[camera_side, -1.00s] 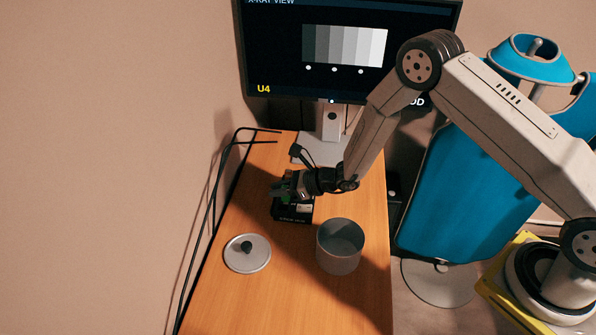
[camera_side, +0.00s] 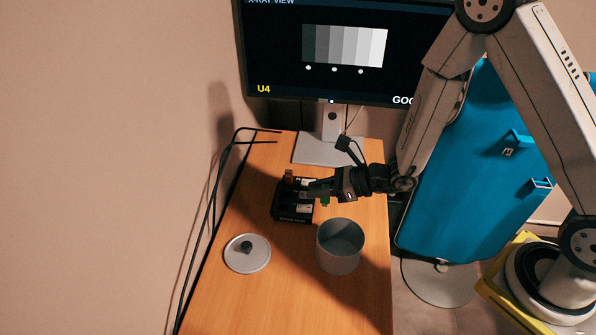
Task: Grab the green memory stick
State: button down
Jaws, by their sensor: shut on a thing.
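The green memory stick (camera_side: 325,201) shows as a small green patch just under my gripper (camera_side: 314,191). My gripper is shut on it, just right of a small black holder (camera_side: 294,217) on the wooden desk. The jaws hide most of the stick. A reddish-brown stick (camera_side: 289,176) stands upright at the back of the holder, and small pale pieces show beside it. My gripper partly covers the holder's right side.
An open grey cylindrical pot (camera_side: 340,257) stands in front of my gripper. Its round lid (camera_side: 247,258) with a dark knob lies to the left. A monitor (camera_side: 334,60) stands at the back on its base. Black cables (camera_side: 211,195) run along the desk's left edge.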

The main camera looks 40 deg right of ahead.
jog(key=shift+s+d+r, duration=0.15)
jog(key=shift+s+r, duration=0.05)
jog(key=shift+s, duration=0.25)
dwell(0.6)
